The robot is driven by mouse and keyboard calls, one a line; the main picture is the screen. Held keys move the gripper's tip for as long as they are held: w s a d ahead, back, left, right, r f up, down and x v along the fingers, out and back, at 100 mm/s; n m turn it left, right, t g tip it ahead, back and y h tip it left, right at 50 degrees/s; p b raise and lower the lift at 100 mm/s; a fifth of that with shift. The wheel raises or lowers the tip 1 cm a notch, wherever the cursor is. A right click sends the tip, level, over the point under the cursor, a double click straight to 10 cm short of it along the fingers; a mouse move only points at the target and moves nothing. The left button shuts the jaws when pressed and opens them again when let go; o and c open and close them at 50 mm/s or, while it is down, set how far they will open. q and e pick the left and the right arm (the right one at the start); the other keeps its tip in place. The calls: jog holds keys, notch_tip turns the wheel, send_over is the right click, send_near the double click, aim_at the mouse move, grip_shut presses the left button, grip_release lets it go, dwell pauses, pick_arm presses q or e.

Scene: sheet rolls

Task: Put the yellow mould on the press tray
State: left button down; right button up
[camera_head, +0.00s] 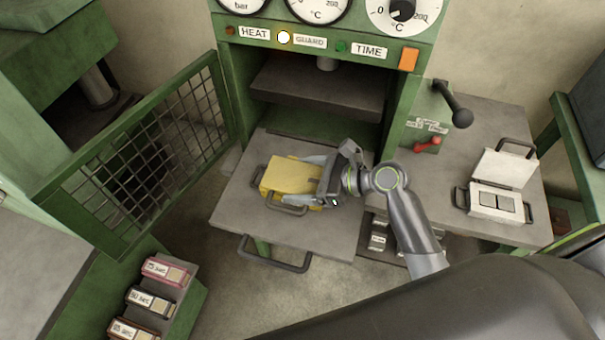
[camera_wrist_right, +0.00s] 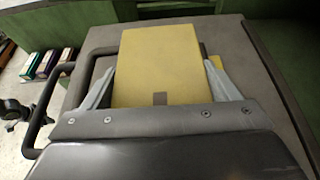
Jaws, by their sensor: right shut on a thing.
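The yellow mould (camera_head: 290,175) is at the middle of the grey press tray (camera_head: 235,212), which is pulled out in front of the press. I cannot tell whether the mould rests on the tray or is just above it. My right gripper (camera_head: 312,178) comes from the right and is shut on the mould. In the right wrist view the mould (camera_wrist_right: 158,62) fills the space between the two pale fingers (camera_wrist_right: 162,88), and the tray surface (camera_wrist_right: 262,100) lies beyond. My left gripper is not in view.
The green mesh guard (camera_head: 150,145) stands swung open at left. A white open mould (camera_head: 497,200) lies on the right side table. A red lever (camera_head: 428,145) and a black-knobbed lever (camera_head: 455,108) are right of the press. Labelled boxes (camera_head: 150,298) stand at lower left.

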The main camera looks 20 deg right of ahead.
jog(key=shift+a+r, duration=0.1)
jog(key=shift+r, duration=0.1)
jog(key=o, duration=1.6)
jog(key=shift+f, duration=0.3)
jog(key=o, duration=0.4)
jog(key=shift+c, duration=0.2)
jog(key=shift+r, duration=0.15)
jog(key=v, duration=1.2)
jog(key=shift+s, duration=0.1)
